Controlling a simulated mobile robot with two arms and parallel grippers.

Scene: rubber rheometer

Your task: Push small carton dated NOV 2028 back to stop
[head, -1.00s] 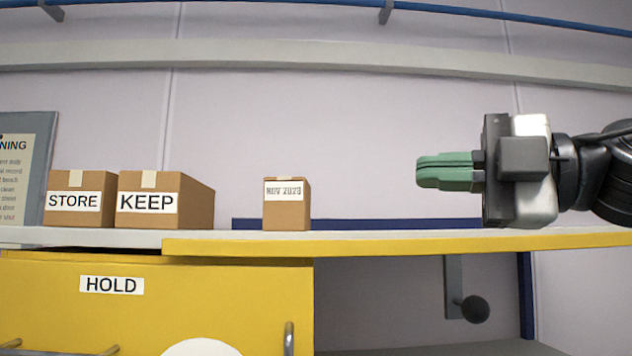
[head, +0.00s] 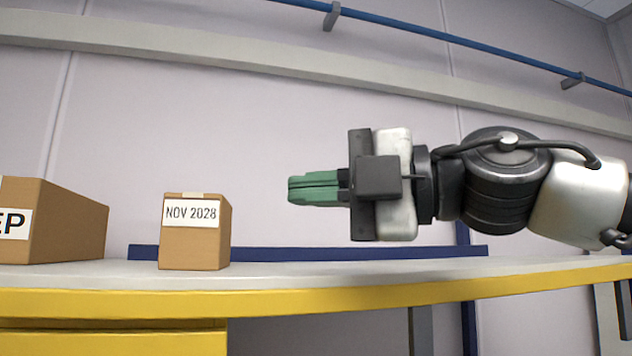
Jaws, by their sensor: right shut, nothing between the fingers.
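The small carton labelled NOV 2028 (head: 194,246) stands upright on the grey shelf top with its label facing me. A low dark blue strip (head: 310,253) runs along the back of the shelf behind it. My right gripper (head: 292,188) is shut and empty, with its green fingers pointing left. In the picture it is to the right of the carton and a little higher, with a clear gap between them. My left gripper is not in view.
A larger carton (head: 68,224), its label cut off to "EP", stands to the left of the small carton with a gap between. The shelf (head: 400,276) has a yellow front edge and is bare to the right. A blue pipe (head: 440,36) runs high along the wall.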

